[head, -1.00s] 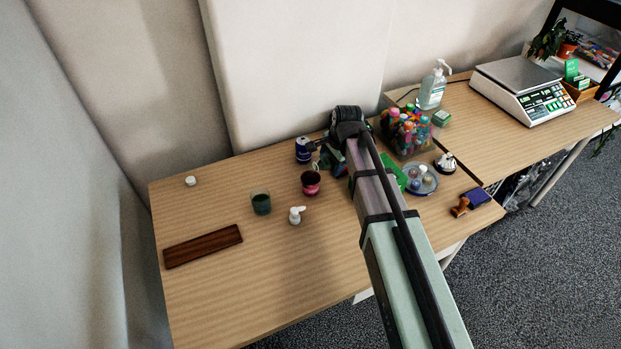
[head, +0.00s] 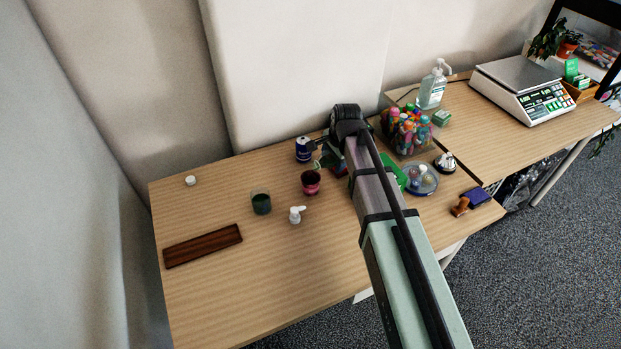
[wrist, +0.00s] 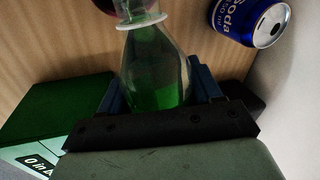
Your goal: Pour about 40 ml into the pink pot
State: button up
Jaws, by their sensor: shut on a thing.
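My gripper (wrist: 160,88) is shut on a clear glass flask (wrist: 150,62) with green liquid in it. In the wrist view the flask's neck and pale collar point to the top of the picture, towards a dark red rim that is part of the pink pot (wrist: 97,4). In the head view the pink pot (head: 311,186) stands upright on the table, just left of my gripper (head: 327,162). The flask is mostly hidden there by my arm. I cannot tell whether liquid is flowing or how full the pot is.
A blue soda can (head: 303,150) stands close behind the pot. A glass of dark green liquid (head: 261,203), a white bottle (head: 295,215) and a wooden tray (head: 203,246) are to the left. A marker bin (head: 408,145) and a green box (wrist: 45,120) are to the right.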

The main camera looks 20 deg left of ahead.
jog(key=shift+w+d, duration=0.1)
jog(key=shift+w, duration=0.1)
jog(key=shift+w+d+r, duration=0.1)
jog(key=shift+w+d, duration=0.05)
dwell(0.5)
jog(key=shift+r+t, duration=0.15)
jog(key=shift+t, duration=0.15)
dwell(1.3)
jog(key=shift+w+d+f+g, duration=0.1)
jog(key=shift+w+f+g, duration=0.1)
jog(key=shift+f+g, duration=0.4)
notch_tip(320, 180, up, 2)
jog(key=shift+g+y, duration=0.6)
jog(key=shift+y, duration=0.2)
jog(key=shift+s+g, duration=0.2)
jog(key=shift+g, duration=0.1)
jog(key=shift+r, duration=0.1)
jog(key=shift+s+r+m+g+y, duration=0.1)
jog(key=shift+m+g+y, duration=0.2)
jog(key=shift+g+y, duration=0.15)
dwell(0.4)
